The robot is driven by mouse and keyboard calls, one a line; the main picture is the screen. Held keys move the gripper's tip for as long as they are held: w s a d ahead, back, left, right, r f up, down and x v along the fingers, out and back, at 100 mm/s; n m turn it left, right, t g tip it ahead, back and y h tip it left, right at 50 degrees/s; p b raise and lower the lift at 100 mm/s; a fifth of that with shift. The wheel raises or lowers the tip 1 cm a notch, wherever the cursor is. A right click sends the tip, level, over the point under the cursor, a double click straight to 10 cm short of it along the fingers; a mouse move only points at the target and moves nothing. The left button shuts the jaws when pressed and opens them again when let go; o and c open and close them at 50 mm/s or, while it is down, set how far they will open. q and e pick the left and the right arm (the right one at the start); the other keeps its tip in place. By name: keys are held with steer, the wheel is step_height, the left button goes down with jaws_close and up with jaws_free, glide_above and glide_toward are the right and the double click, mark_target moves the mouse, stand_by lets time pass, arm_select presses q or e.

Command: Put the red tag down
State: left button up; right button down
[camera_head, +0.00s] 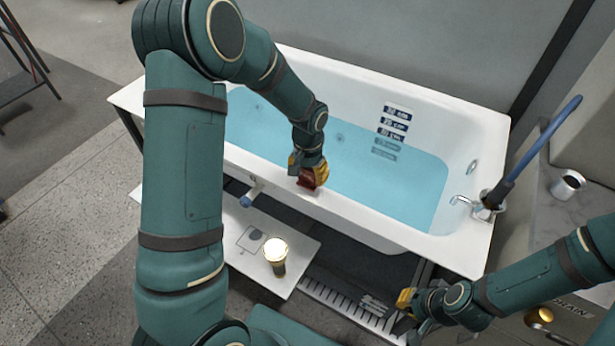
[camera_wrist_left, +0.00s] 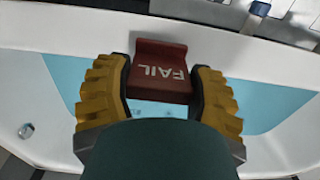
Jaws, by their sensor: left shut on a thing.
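The red tag (camera_head: 307,180) is in my left gripper (camera_head: 308,170), at the near rim of the white bathtub (camera_head: 255,168). In the left wrist view the tag (camera_wrist_left: 160,72) reads "FAIL", upside down, and has a raised lip at its top. The yellow fingers of the left gripper (camera_wrist_left: 160,88) are shut on its two sides. I cannot tell whether the tag touches the rim. My right gripper (camera_head: 405,302) is low on the right, away from the tag, above the floor grating; its opening is unclear.
Blue water (camera_head: 350,175) fills part of the tub. A white board (camera_head: 235,215) in front of the tub carries a lit lamp (camera_head: 276,252). A tap (camera_head: 464,200), a blue-handled brush (camera_head: 530,155) and a metal cup (camera_head: 567,185) are at the right.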

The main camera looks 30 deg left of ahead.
mark_target(308, 169)
arm_select(q)
steer(key=shift+f, duration=0.7)
steer(key=shift+f, duration=0.1)
steer(key=o, duration=1.2)
steer(key=shift+c, duration=0.2)
steer(key=shift+r, duration=0.35)
step_height(308, 169, up, 12)
steer(key=shift+f+p, duration=0.2)
steer(key=shift+p, duration=1)
steer(key=s+d+f+n+h, duration=0.1)
steer(key=s+d+f+h, duration=0.1)
steer(key=s+d+f, duration=0.5)
steer(key=s+d+f+n+t+h, duration=0.1)
steer(key=s+d+f+h, duration=0.1)
steer(key=s+d+f, duration=0.6)
step_height(308, 169, down, 5)
steer(key=shift+s+f+t, duration=0.15)
steer(key=shift+s+t, duration=0.15)
steer(key=shift+s, duration=0.85)
